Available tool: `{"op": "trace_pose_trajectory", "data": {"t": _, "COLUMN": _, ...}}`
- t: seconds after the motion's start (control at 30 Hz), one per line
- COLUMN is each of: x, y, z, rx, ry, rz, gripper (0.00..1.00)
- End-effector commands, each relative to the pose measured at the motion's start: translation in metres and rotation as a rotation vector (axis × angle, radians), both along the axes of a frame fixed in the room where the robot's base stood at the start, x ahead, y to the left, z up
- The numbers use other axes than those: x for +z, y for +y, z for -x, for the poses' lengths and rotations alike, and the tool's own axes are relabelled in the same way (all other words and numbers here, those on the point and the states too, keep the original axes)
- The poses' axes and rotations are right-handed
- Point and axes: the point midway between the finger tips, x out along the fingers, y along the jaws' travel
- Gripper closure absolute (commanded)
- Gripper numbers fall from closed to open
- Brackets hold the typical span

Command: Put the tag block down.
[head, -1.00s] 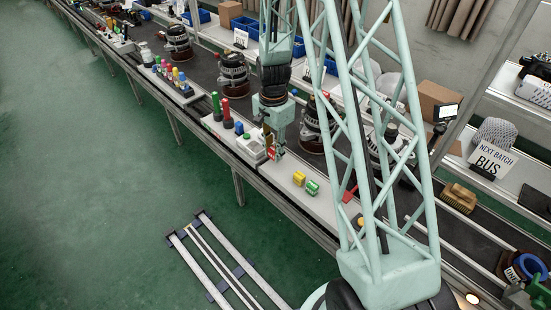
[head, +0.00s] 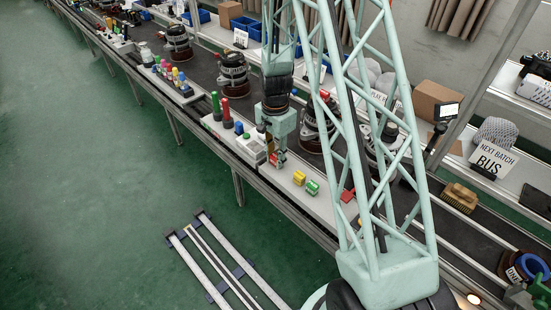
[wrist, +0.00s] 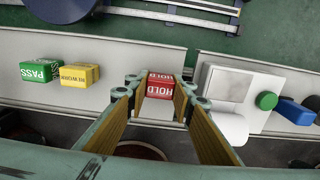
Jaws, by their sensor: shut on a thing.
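The red tag block marked HOLD (wrist: 160,86) is between the fingertips of my gripper (wrist: 160,90) in the wrist view. In the head view my gripper (head: 277,157) points down over the pale ledge along the front of the line, with the red block (head: 274,160) low at its tips. I cannot tell whether the block touches the ledge. A yellow block marked REWORK (wrist: 80,75) and a green block marked PASS (wrist: 40,70) sit on the ledge to the left in the wrist view. In the head view the yellow block (head: 299,178) and green block (head: 313,187) are right of my gripper.
A white device (wrist: 240,90) with a green button (wrist: 266,101) stands close to the gripper, beside a blue piece (wrist: 296,112). The pale ledge (wrist: 130,60) is bare between the red and yellow blocks.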

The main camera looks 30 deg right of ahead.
Motion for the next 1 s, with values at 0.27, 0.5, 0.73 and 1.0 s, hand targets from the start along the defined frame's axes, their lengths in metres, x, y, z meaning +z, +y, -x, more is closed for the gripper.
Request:
{"op": "trace_pose_trajectory", "data": {"t": 0.27, "x": -0.001, "y": 0.0, "z": 0.0, "rx": 0.0, "ry": 0.0, "rz": 0.0, "gripper": 0.64}}
{"op": "trace_pose_trajectory", "data": {"t": 0.5, "x": -0.001, "y": 0.0, "z": 0.0, "rx": 0.0, "ry": 0.0, "rz": 0.0, "gripper": 0.64}}
{"op": "trace_pose_trajectory", "data": {"t": 0.73, "x": 0.004, "y": 0.0, "z": 0.0, "rx": 0.0, "ry": 0.0, "rz": 0.0, "gripper": 0.64}}
{"op": "trace_pose_trajectory", "data": {"t": 1.0, "x": 0.025, "y": 0.0, "z": -0.001, "rx": 0.0, "ry": -0.002, "rz": 0.0, "gripper": 0.64}}
